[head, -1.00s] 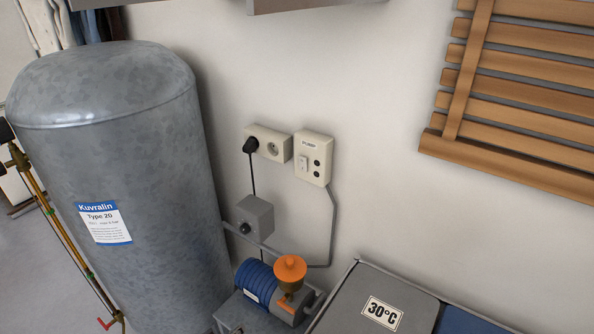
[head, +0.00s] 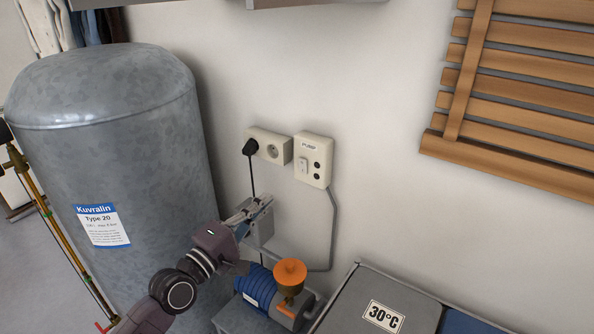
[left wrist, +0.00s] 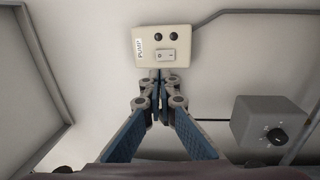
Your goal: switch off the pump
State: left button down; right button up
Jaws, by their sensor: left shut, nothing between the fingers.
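The cream switch box marked PUMP (head: 316,150) is on the wall, with a white rocker switch (head: 303,165) and two dark round spots. In the left wrist view the box (left wrist: 145,62) and its rocker (left wrist: 166,55) lie just beyond my fingertips. My left gripper (head: 263,202) is shut and empty, below and left of the box in the head view. In the left wrist view its fingertips (left wrist: 158,78) point at the box's lower edge; I cannot tell whether they touch. The blue pump (head: 258,283) with an orange cup (head: 290,272) stands below. My right gripper is not in view.
A double socket (head: 270,146) with a black plug is left of the switch box. A grey knob box (left wrist: 262,122) is partly behind my gripper in the head view. A large grey tank (head: 110,140) stands left. A grey lid marked 30°C (head: 350,295) is lower right.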

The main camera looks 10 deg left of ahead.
pick_arm(q)
jog(key=shift+w, duration=0.1)
jog(key=p, duration=0.1)
send_near(303, 164)
jog(key=x, duration=0.7)
jog(key=shift+r, duration=0.15)
jog(key=shift+w+d+r+p, duration=0.15)
jog(key=shift+r+p, duration=0.15)
jog(key=shift+p, duration=0.8)
jog(key=shift+f+g+p, duration=0.1)
jog(key=shift+g+p, duration=0.2)
jog(key=shift+f+b, duration=0.15)
jog(key=shift+b, duration=0.15)
